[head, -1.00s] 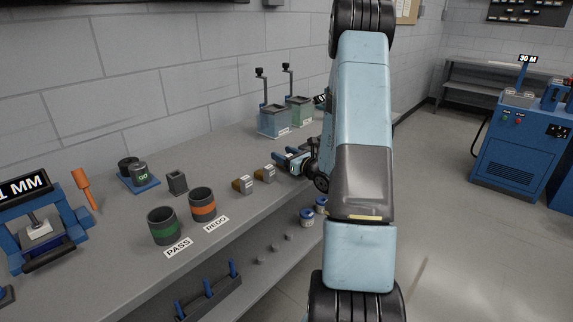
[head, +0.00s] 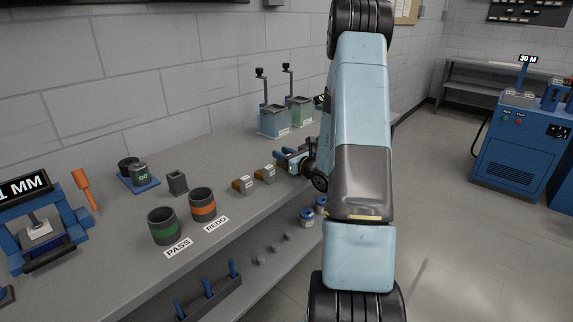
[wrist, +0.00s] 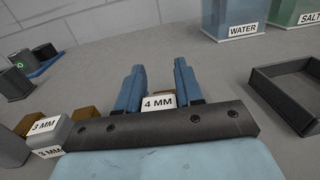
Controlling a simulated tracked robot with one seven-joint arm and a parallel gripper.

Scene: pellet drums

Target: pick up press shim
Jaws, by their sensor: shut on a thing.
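My gripper (wrist: 158,88) shows in the wrist view with its two blue fingers on either side of a small block labelled 4 MM (wrist: 158,102). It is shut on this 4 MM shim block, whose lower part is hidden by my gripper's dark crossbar. In the head view my gripper (head: 291,157) is low over the bench, right of two small brown-and-grey blocks (head: 243,185) (head: 265,174); the held block is hard to make out there. In the wrist view, a grey block labelled 3 MM (wrist: 43,126) stands left of my gripper.
The PASS cup (head: 164,226) and REDO cup (head: 203,205) stand left along the bench. A blue press with a 1 MM sign (head: 40,235) is at far left. The WATER container (wrist: 233,15) and a dark open tray (wrist: 262,92) are to the right in the wrist view.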

